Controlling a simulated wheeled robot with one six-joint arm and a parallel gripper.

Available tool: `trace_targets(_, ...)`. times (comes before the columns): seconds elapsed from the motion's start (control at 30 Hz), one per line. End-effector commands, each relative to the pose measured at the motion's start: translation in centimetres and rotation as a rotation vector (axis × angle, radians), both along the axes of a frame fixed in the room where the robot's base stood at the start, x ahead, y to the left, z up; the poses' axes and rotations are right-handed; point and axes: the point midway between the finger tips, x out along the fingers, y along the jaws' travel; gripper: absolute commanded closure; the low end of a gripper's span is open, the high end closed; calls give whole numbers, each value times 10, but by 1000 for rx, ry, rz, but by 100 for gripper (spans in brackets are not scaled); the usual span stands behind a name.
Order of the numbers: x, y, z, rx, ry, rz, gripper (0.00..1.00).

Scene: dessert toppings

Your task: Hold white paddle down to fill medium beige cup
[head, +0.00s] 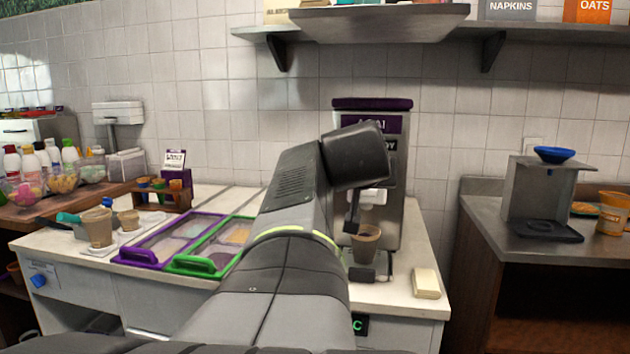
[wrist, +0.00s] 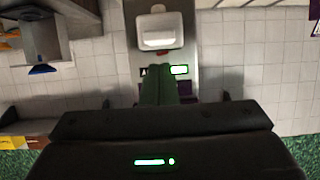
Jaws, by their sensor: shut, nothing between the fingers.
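The dispenser (head: 403,190) is a grey machine with a purple top at the back of the counter. Its white paddle (head: 374,197) shows partly behind my arm, and it also shows at the top of the wrist view (wrist: 158,32). A beige cup (head: 366,245) stands upright below the paddle; its contents are not clear. My gripper (head: 352,224) is mostly hidden in the head view by my own arm. In the wrist view its dark fingers (wrist: 158,70) are together and empty, with their tips close to the paddle. I cannot tell whether they touch it.
A pale block (head: 426,283) lies right of the cup. Purple (head: 128,254) and green (head: 190,267) framed lids lie left of my arm. Other beige cups (head: 98,226) stand further left. A grey machine with a blue bowl (head: 555,154) stands on the right counter. A shelf (head: 380,22) hangs above.

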Motion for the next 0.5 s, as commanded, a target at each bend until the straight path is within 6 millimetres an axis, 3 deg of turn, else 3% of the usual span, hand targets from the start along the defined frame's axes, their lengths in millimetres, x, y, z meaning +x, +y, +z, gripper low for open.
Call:
trace_targets(0.2,-21,6,7,-1,0,0,100)
trace_targets(0.5,-25,7,9,-1,0,0,100)
